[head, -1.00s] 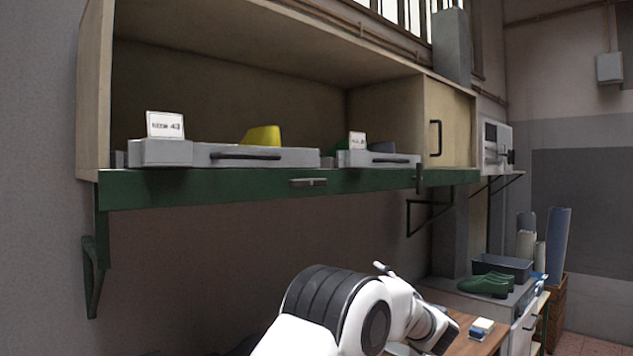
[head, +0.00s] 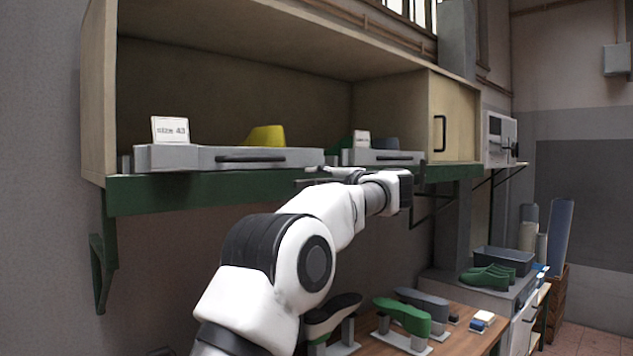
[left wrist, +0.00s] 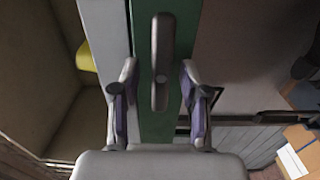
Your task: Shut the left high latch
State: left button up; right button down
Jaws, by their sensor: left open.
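The left high latch (left wrist: 162,60) is a dark grey bar on the green rail (left wrist: 188,30), lying along the rail, so it is horizontal in the room. My left gripper (left wrist: 159,78) is open, with one finger on each side of the bar in the left wrist view. I cannot tell whether the fingers touch it. In the head view my left gripper (head: 325,175) is up at the front of the green rail (head: 150,193), under the shelf trays, and mostly hides the latch. My right gripper is not in view.
Grey trays with handles (head: 250,157) stand on the shelf above the rail, one with a yellow last (head: 265,136). Below are a wooden table (head: 455,343) and a green last (head: 403,317).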

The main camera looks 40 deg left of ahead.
pick_arm(q)
jog(key=shift+w+d+f, duration=0.1)
jog(key=shift+w, duration=0.05)
grip_shut()
jog(key=shift+f+n+b, duration=0.15)
jog(key=shift+n+b, duration=2.85)
jog(key=shift+n, duration=6)
